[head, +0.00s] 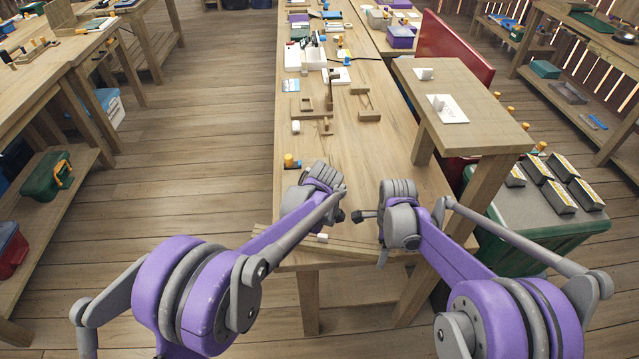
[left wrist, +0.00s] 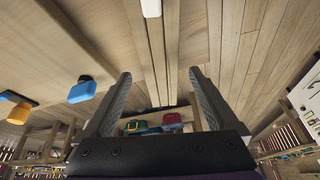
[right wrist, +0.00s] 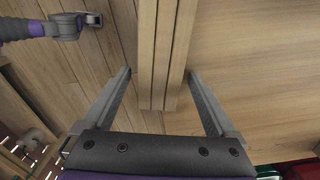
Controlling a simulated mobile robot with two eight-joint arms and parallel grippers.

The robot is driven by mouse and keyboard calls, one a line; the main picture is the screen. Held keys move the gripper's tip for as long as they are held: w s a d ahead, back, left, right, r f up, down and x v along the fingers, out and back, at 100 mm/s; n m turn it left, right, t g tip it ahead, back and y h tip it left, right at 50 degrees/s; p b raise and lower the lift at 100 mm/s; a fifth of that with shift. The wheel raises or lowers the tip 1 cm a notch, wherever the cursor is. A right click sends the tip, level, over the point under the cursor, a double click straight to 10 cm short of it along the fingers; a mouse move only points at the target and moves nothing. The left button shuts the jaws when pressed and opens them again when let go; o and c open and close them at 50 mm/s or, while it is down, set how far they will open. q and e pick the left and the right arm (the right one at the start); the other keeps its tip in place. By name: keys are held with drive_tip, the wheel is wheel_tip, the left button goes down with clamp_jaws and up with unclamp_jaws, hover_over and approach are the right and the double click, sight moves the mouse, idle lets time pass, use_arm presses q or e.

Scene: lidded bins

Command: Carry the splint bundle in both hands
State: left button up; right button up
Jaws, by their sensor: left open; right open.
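The splint bundle (head: 345,246), several long pale wooden strips side by side, lies along the near edge of the long workbench (head: 350,165). A small white piece (head: 322,237) sits on it. In the left wrist view my left gripper (left wrist: 160,74) is open, with the strips (left wrist: 157,50) running between its fingers. In the right wrist view my right gripper (right wrist: 159,74) is open, with the strips (right wrist: 158,45) between its fingers. I cannot tell whether either gripper touches the bundle.
An orange-topped item (head: 290,161) stands near the left arm. Wooden pieces (head: 328,100) and small goods lie farther back on the bench. A raised wooden stand (head: 465,95) and a green bin (head: 535,215) with several boxes on its lid are at right. Floor is clear at left.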

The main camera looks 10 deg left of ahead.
use_arm(q)
wheel_tip(320, 180, up, 6)
drive_tip(key=shift+r, duration=0.35)
use_arm(e)
drive_tip(key=shift+r, duration=0.3)
wheel_tip(320, 180, up, 12)
drive_tip(key=shift+f, duration=0.25)
